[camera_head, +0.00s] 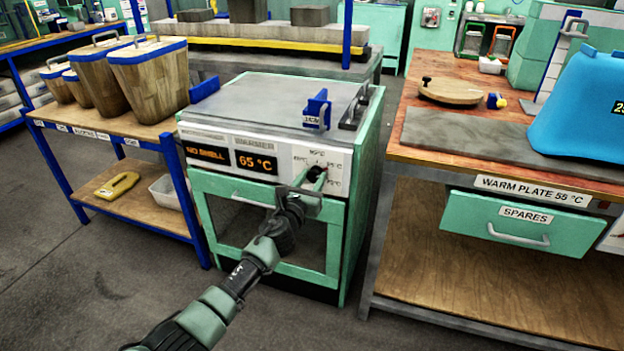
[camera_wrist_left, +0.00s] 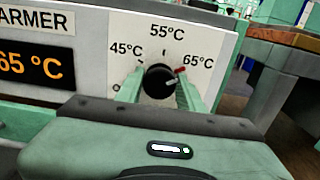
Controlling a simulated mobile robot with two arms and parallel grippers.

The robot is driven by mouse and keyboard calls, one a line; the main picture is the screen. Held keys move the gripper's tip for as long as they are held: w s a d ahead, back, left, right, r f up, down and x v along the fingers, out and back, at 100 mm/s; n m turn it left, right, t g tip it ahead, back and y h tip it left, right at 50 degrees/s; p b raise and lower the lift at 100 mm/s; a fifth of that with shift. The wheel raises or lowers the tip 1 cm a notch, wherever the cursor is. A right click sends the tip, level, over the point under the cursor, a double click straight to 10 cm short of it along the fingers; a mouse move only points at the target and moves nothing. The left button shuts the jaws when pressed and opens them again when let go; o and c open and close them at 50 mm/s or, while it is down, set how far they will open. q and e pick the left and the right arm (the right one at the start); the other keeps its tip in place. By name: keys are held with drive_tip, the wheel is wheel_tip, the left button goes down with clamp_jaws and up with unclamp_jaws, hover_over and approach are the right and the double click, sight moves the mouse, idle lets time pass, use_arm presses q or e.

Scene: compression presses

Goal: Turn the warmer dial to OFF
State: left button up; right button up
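The warmer dial (camera_head: 316,172) is a round black knob on the white front panel of the warmer (camera_head: 275,110). In the left wrist view the dial (camera_wrist_left: 158,82) has a red mark toward 65°C at its upper right. The labels 45°C, 55°C and 65°C show around it; the lower left label is mostly hidden by my finger. My left gripper (camera_head: 311,184) is at the dial, with one green finger on each side of it. The left wrist view shows the fingers (camera_wrist_left: 159,90) close to the knob's sides; whether they press on it I cannot tell. My right gripper is not in view.
The warmer's display (camera_head: 257,162) reads 65 °C. Its glass-fronted door (camera_head: 325,275) is closed below the dial. A blue-framed shelf (camera_head: 75,195) with wooden bins stands left, and a workbench (camera_head: 400,155) stands right. Floor is clear in front.

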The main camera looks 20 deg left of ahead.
use_arm(q)
clamp_jaws()
